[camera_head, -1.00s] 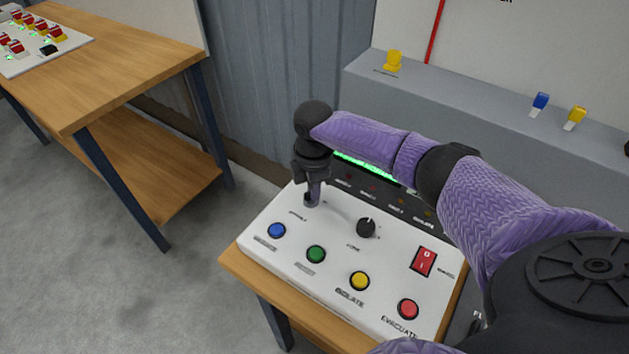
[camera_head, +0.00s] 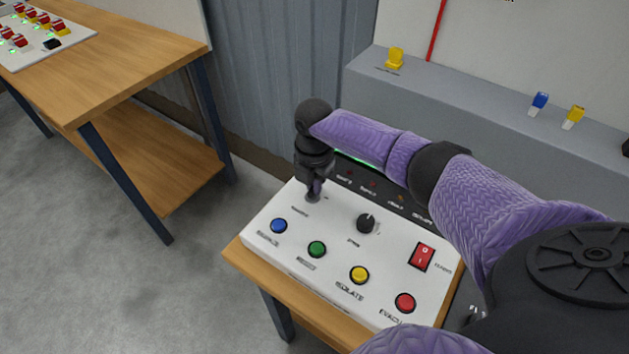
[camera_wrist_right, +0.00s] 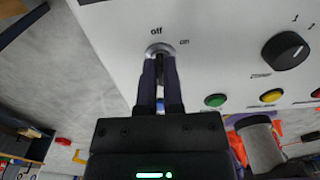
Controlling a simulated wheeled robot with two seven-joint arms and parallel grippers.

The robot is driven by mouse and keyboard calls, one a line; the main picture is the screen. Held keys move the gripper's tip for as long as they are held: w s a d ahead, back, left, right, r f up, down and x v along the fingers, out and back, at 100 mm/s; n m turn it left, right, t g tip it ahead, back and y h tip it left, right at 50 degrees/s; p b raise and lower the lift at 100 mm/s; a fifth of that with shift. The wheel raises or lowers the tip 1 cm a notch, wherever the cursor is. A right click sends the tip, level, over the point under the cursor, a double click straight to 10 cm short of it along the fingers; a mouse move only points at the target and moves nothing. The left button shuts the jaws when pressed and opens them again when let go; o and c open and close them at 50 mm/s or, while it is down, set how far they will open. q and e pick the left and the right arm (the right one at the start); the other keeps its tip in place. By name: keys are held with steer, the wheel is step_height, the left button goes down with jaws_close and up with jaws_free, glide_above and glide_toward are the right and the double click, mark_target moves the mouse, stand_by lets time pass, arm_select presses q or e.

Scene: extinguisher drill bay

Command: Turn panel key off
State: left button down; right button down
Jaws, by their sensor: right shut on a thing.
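The white control panel (camera_head: 330,228) sits on a small wooden stand. Its key switch, at the back left of the panel, is mostly hidden by my right gripper (camera_head: 314,192) in the head view. In the right wrist view the round metal key collar (camera_wrist_right: 160,48) shows at the fingertips, with "off" printed above it and "on" to its right. My right gripper (camera_wrist_right: 160,72) points down onto the panel and is shut on the dark key (camera_wrist_right: 160,64). The key's exact angle is hard to tell between the fingers. My left gripper is not in view.
A black knob (camera_head: 366,223), a red rocker switch (camera_head: 421,256) and blue, green, yellow and red buttons share the panel. A grey ledge (camera_head: 480,115) stands behind. A wooden workbench (camera_head: 130,60) is at the left, with open floor between.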

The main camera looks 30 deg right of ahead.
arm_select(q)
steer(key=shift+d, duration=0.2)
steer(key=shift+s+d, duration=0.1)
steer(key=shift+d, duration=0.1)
arm_select(e)
steer(key=c, duration=0.8)
jaws_free()
steer(key=shift+o, duration=0.2)
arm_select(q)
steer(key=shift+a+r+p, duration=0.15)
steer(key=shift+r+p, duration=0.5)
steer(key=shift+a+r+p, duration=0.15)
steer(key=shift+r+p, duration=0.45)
arm_select(e)
step_height(320, 180, up, 10)
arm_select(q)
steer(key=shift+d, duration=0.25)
